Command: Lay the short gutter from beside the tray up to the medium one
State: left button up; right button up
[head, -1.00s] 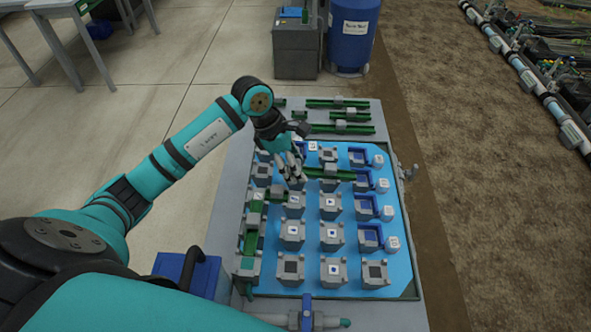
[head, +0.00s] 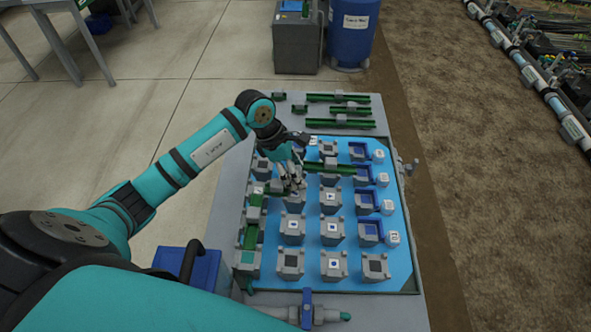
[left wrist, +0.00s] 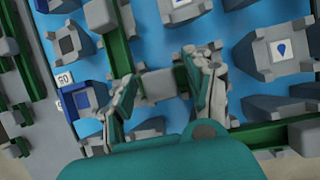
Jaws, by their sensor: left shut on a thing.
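My left gripper (head: 293,184) is shut on the short gutter (head: 277,187), a small green channel with a grey clip, low over the tray's left part. The fingers partly cover it. In the left wrist view, my left gripper (left wrist: 165,92) has its fingers either side of the grey clip (left wrist: 158,86). A longer green gutter (head: 335,168), probably the medium one, lies across the second row, right of and beyond the gripper. It also shows in the left wrist view (left wrist: 118,38). I cannot tell whether the held piece touches anything. My right gripper is not in view.
The blue tray (head: 311,262) holds rows of grey blocks and blue holders (head: 367,205). More green gutter (head: 251,232) runs along its left side. Several gutters (head: 340,124) lie on the bench beyond the tray. A blue-handled valve (head: 306,308) stands at the front edge.

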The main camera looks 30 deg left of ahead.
pick_arm(q)
jog(key=o, duration=1.1)
jog(key=shift+o, duration=0.2)
jog(key=shift+r, duration=0.1)
jog(key=shift+r+p, duration=0.2)
jog(key=shift+p, duration=0.15)
jog(key=shift+r+p, duration=0.45)
jog(key=b+v, duration=0.2)
jog(key=v, duration=1)
jog(key=shift+f, duration=0.1)
